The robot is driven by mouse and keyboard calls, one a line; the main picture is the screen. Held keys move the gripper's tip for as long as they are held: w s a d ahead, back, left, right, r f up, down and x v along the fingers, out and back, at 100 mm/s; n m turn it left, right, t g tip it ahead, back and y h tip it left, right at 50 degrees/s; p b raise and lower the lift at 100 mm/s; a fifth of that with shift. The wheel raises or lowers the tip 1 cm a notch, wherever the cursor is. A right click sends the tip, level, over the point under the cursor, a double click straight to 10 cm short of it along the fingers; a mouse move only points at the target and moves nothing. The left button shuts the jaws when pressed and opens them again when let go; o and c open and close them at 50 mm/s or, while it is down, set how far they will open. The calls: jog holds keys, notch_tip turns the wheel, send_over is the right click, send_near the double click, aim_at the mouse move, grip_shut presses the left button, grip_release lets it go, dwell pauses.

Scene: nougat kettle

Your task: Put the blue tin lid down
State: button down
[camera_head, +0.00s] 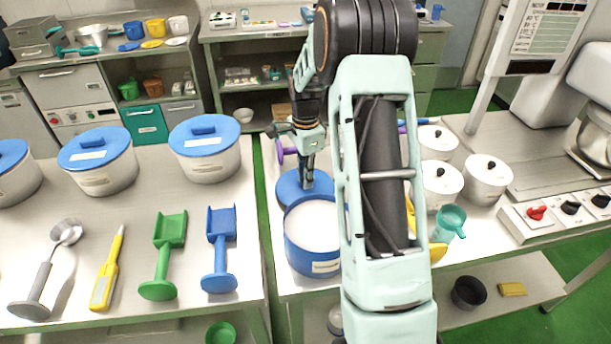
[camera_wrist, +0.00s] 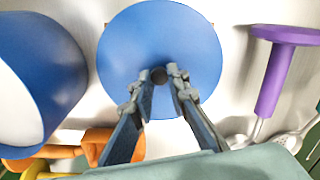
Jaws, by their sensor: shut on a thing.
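The round blue tin lid (camera_head: 291,192) is just behind the open blue tin (camera_head: 312,262), which shows pale contents. My gripper (camera_head: 307,183) points down at the lid from above. In the wrist view the lid (camera_wrist: 160,35) lies flat side up, and my gripper (camera_wrist: 165,80) is shut on its small dark knob (camera_wrist: 159,75). The blue tin (camera_wrist: 62,70) stands to the left there, apart from the lid. The lid is level and close to the tabletop; I cannot tell whether it touches it.
A purple tool (camera_wrist: 274,75) lies close right of the lid in the wrist view. An orange object (camera_wrist: 98,140) is near the lower left. White lidded pots (camera_head: 440,180) stand right of my arm. A gap separates this table from the left one, which holds scoops.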

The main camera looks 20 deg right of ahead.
jog(key=shift+r, duration=0.1)
jog(key=c, duration=1.9)
grip_release()
jog(key=shift+r, duration=6.05)
